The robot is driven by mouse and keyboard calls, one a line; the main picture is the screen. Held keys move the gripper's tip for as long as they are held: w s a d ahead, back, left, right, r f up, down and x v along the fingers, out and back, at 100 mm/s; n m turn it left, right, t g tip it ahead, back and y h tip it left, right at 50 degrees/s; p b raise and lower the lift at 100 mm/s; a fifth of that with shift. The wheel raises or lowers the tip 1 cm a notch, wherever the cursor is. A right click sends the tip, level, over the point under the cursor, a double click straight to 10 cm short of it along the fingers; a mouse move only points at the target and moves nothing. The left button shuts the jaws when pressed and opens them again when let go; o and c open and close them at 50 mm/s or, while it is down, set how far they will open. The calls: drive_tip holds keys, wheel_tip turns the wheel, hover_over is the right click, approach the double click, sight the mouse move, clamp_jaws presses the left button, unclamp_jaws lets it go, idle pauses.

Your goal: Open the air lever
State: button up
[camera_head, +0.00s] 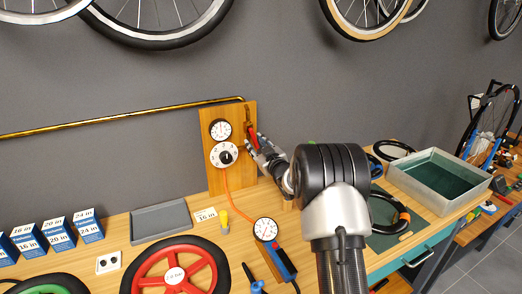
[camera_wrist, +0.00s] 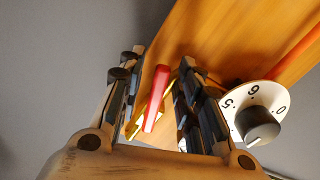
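The red air lever (camera_head: 252,138) is on the upright wooden panel (camera_head: 214,181), below the end of the brass pipe. In the wrist view the red lever (camera_wrist: 157,97) stands between my two fingers, with a yellow-brass part (camera_wrist: 137,123) beside and below it. My gripper (camera_wrist: 158,72) is open around the lever, with gaps visible on both sides. In the head view my gripper (camera_head: 259,148) is at the panel's right side and partly hides the lever's lower end.
A white numbered dial (camera_head: 226,154) and a round gauge (camera_head: 220,130) sit on the panel left of my gripper. The brass pipe (camera_head: 130,118) runs along the wall. An orange hose (camera_head: 228,197) hangs to a hand gauge (camera_head: 266,230) on the bench. A red wheel (camera_head: 175,274) lies in front.

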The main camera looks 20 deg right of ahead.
drive_tip(key=s, duration=1.1)
drive_tip(key=shift+s+d, duration=0.2)
drive_tip(key=shift+s, duration=0.15)
drive_tip(key=s+a+r+m+g+h, duration=0.25)
drive_tip(key=s+a+r+g, duration=0.35)
drive_tip(key=s, duration=0.4)
drive_tip(key=s+a+f+g, duration=0.1)
drive_tip(key=s+a, duration=0.3)
drive_tip(key=s, duration=0.6)
drive_tip(key=s+a+f+m+g+y, duration=0.1)
drive_tip(key=s+a+g, duration=0.3)
drive_tip(key=s, duration=0.7)
drive_tip(key=s+a+f+g+y, duration=0.1)
drive_tip(key=s+a, duration=0.4)
drive_tip(key=s, duration=0.6)
drive_tip(key=shift+s+f+g, duration=0.25)
drive_tip(key=shift+f+g, duration=0.45)
drive_tip(key=shift+f, duration=0.05)
